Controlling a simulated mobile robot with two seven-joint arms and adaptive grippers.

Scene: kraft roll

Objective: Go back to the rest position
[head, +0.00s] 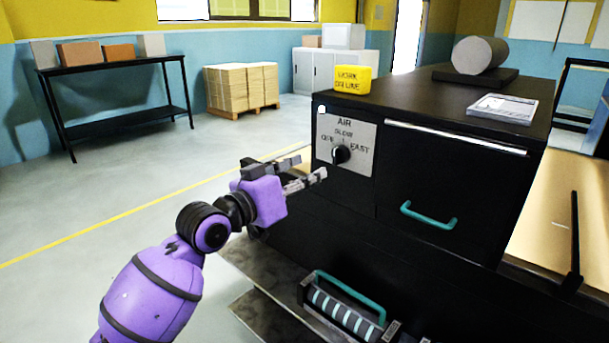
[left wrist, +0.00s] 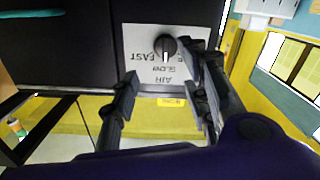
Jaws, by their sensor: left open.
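My left gripper (head: 308,167) is open and empty in front of the black cabinet, its fingers reaching toward the grey AIR plate (head: 362,165). The round black knob (head: 341,155) on that plate is a short way beyond the fingertips. In the left wrist view, the open left gripper (left wrist: 170,75) has a finger on either side of the picture's middle. The knob (left wrist: 165,46) shows between and beyond them, apart from the fingers as far as I can tell. Its white pointer appears to face SLOW. My right gripper is out of view.
The black cabinet (head: 450,182) has a teal drawer handle (head: 428,216). A yellow block (head: 352,79), a flat pad (head: 502,107) and a grey roll (head: 480,55) are on top. A roller unit with a teal handle (head: 350,297) sits low in front. The floor (head: 120,190) at left is clear.

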